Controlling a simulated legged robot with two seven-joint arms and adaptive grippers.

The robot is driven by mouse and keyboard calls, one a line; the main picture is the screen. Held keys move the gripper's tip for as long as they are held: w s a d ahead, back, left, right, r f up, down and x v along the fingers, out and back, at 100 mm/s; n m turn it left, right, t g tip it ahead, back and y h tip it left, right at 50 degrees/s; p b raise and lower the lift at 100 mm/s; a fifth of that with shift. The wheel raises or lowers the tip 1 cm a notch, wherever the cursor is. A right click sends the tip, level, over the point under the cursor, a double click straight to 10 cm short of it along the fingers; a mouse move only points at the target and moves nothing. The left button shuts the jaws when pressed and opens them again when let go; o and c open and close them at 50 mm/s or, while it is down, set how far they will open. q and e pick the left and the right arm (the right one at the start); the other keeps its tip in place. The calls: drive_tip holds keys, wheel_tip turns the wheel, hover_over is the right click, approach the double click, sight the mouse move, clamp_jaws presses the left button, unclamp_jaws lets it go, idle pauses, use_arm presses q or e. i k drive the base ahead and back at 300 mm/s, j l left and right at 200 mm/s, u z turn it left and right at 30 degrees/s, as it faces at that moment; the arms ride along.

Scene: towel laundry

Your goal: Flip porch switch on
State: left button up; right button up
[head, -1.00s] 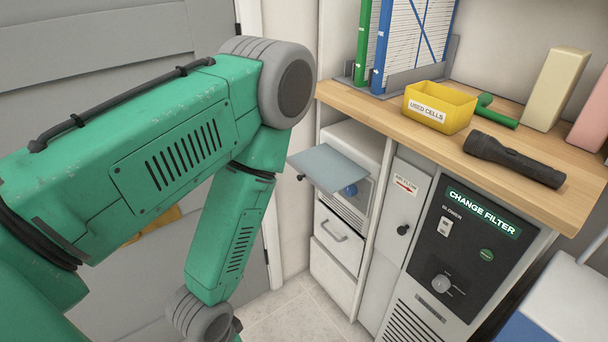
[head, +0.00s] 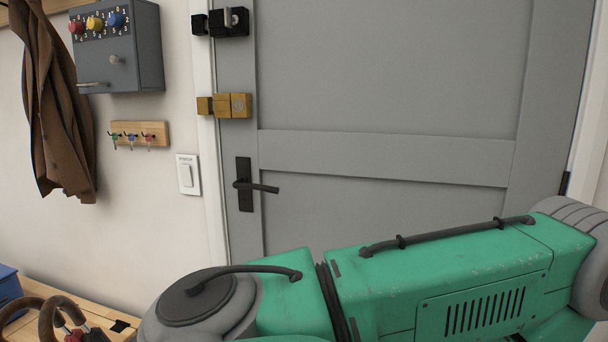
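A white rocker switch (head: 187,175) on a white wall plate is mounted on the wall left of the grey door. Small lettering above its rocker is too small to read, and I cannot tell which way the rocker is set. One of my green arms lies across the lower right of the head view, well below and to the right of the switch. Neither gripper shows in the view.
The grey door (head: 390,80) has a black lever handle (head: 246,186), a brass lock (head: 225,105) and a black latch (head: 228,22). A key rack (head: 140,134), a grey box with coloured dials (head: 118,60) and a brown coat (head: 58,110) hang left. A wooden bench (head: 75,300) stands lower left.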

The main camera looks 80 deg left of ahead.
sight(185, 171)
drive_tip(key=u, duration=3.25)
